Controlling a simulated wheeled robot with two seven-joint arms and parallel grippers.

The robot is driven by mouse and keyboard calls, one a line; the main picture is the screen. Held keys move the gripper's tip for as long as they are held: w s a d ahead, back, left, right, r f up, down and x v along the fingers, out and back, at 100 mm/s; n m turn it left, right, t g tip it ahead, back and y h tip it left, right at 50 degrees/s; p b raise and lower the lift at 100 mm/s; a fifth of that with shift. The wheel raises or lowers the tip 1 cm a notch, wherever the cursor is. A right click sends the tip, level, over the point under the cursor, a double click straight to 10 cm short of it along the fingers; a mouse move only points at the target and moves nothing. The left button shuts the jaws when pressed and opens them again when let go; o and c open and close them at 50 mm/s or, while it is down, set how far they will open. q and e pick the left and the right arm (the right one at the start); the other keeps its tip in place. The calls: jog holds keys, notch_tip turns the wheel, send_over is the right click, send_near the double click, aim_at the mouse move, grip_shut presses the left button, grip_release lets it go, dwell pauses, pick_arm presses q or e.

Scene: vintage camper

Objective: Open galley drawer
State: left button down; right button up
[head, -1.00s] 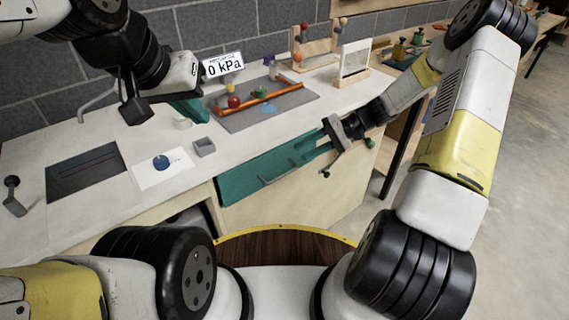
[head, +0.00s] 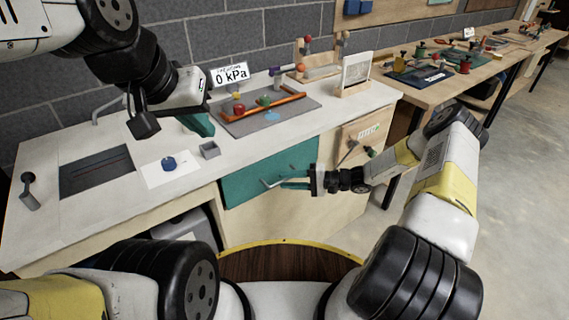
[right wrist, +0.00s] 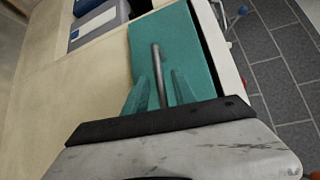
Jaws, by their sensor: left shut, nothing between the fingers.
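The galley drawer has a teal front (head: 240,186) below the white counter. It looks flush with the cabinet in the head view. Its grey bar handle (right wrist: 156,62) runs lengthwise in the right wrist view. My right gripper (head: 292,181) is at the handle in the head view. Its two teal fingers (right wrist: 160,92) are apart, with the bar showing between them. I cannot tell whether either finger touches the bar. My left gripper (head: 203,125) is shut and empty above the counter, far from the drawer.
The white counter (head: 110,205) holds a dark tray (head: 238,125) with small coloured items, a small grey box (head: 210,150) and a gauge sign reading 0 kPa (head: 229,73). Floor is clear at the right.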

jog(key=shift+w+a, duration=0.1)
jog(key=shift+a, duration=0.55)
grip_shut()
jog(key=shift+f, duration=0.1)
dwell(0.9)
